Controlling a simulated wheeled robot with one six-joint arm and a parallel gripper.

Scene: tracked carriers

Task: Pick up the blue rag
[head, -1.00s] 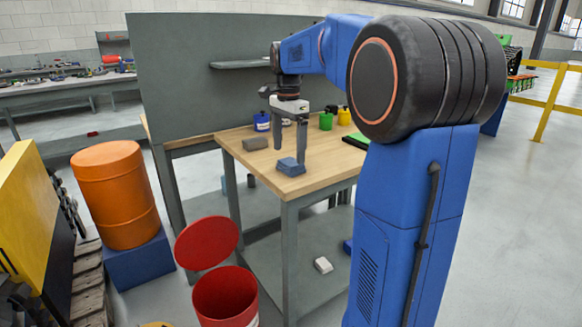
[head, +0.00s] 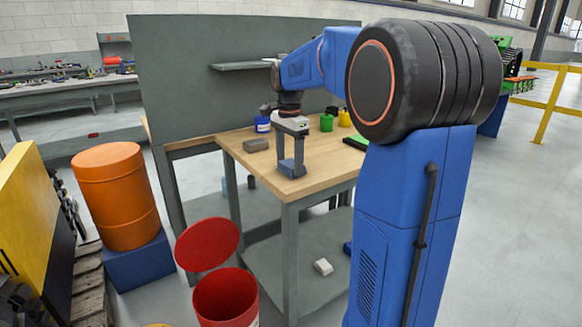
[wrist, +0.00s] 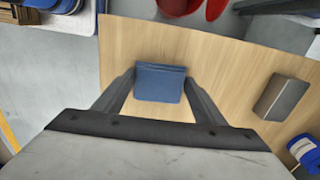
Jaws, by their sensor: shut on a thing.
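The blue rag (wrist: 160,82) is a folded block on the wooden bench top (wrist: 222,52), near the front edge of the bench. In the head view the rag (head: 291,168) shows between the fingers. My gripper (head: 291,168) points down at it, with one finger on each side of the rag. In the wrist view my gripper (wrist: 159,85) is shut on the rag, fingertips against its left and right sides. I cannot tell whether the rag is clear of the bench top.
A grey block (head: 255,145) lies left of the gripper on the bench. A blue container (head: 262,124), a green one (head: 326,123) and a yellow one (head: 344,118) stand at the back. A red bin (head: 224,297) with a raised lid (head: 207,243) stands on the floor in front.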

